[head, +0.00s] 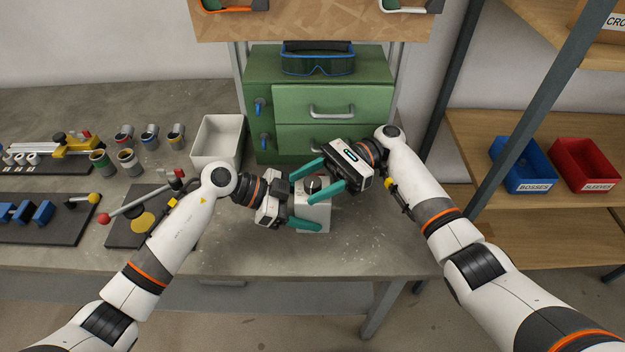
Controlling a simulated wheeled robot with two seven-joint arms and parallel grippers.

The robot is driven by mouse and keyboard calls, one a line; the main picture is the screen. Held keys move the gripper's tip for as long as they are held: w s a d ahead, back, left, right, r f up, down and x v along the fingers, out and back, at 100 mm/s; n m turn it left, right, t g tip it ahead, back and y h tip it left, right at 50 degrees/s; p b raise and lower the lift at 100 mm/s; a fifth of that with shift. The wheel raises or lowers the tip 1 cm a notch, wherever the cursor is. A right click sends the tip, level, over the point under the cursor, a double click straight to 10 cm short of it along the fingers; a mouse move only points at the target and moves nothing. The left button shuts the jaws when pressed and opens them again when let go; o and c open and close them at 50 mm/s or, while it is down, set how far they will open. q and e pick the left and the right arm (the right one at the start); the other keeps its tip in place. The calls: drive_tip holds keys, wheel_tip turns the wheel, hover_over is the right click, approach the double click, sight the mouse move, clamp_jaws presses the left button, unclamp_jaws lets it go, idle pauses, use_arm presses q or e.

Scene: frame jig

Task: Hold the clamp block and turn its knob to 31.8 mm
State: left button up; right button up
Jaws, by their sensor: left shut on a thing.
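The clamp block (316,217) is a pale grey block standing on the grey bench near its front edge. Its dark knob (313,184) is on top. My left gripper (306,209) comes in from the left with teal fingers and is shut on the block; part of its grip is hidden. My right gripper (302,187) reaches in from the upper right. Its teal fingers are apart, one on each side of the knob, and appear clear of it. The knob's reading is too small to make out.
A white open bin (218,141) and a green drawer cabinet (262,82) stand behind the grippers. A dark board with a red-knobbed lever (140,203) lies at left, near several small cups. Blue (521,163) and red (584,164) bins sit on the right shelf.

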sight(313, 181)
drive_tip(key=shift+r, duration=0.15)
wheel_tip(313, 181, up, 10)
drive_tip(key=shift+f, duration=0.1)
idle(0.4)
